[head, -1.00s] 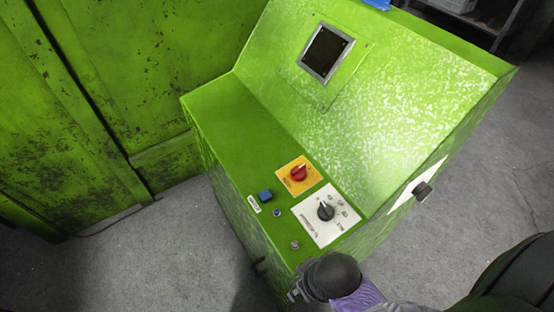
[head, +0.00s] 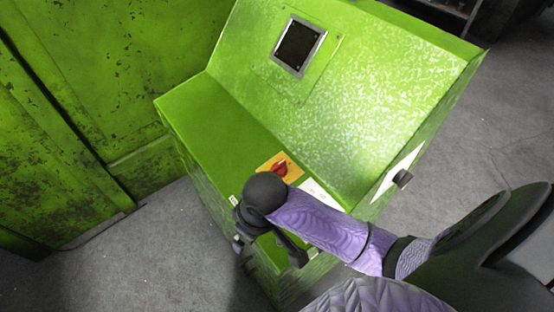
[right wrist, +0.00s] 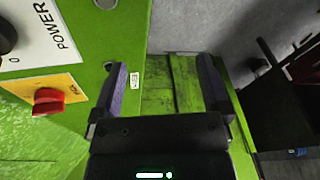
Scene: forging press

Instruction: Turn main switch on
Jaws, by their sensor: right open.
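The sloped green control console stands in the middle of the head view. A red rotary knob (head: 281,168) on a yellow plate (head: 268,165) sits on its top panel. The right wrist view shows a white plate marked POWER and 0 (right wrist: 45,45), a black knob (right wrist: 6,38) and a red button (right wrist: 48,98) on yellow. My right gripper (right wrist: 163,78) is open and empty, over the near console edge (head: 268,255). I cannot read which knob is the main switch.
A framed dark screen (head: 299,46) is set in the console's sloped face. A worn green metal wall (head: 90,90) stands at the left. Grey concrete floor (head: 490,140) is free to the right of the console.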

